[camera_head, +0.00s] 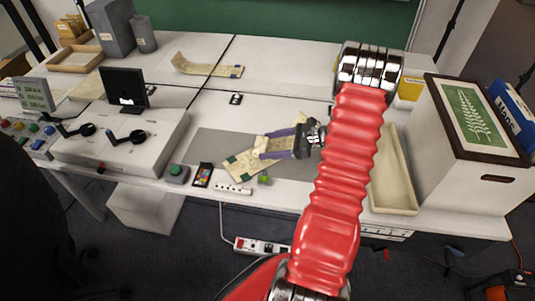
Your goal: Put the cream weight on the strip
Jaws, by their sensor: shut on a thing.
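A cream weight (261,144) is between the fingers of my gripper (264,145), which is shut on it. My gripper reaches in from the right over the grey mat. A long cream strip (242,168) with green patches lies on the mat under my gripper, running from lower left to upper right. The gripper hides part of this strip. Another curled cream strip (207,68) lies at the back of the table. I cannot tell whether the weight touches the strip below it.
A long cream tray (393,173) and a large white box (449,175) with a framed fern picture (474,119) stand at right. A white console (122,144) stands at left. A green button box (176,174) and colour card (203,175) lie near the front edge.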

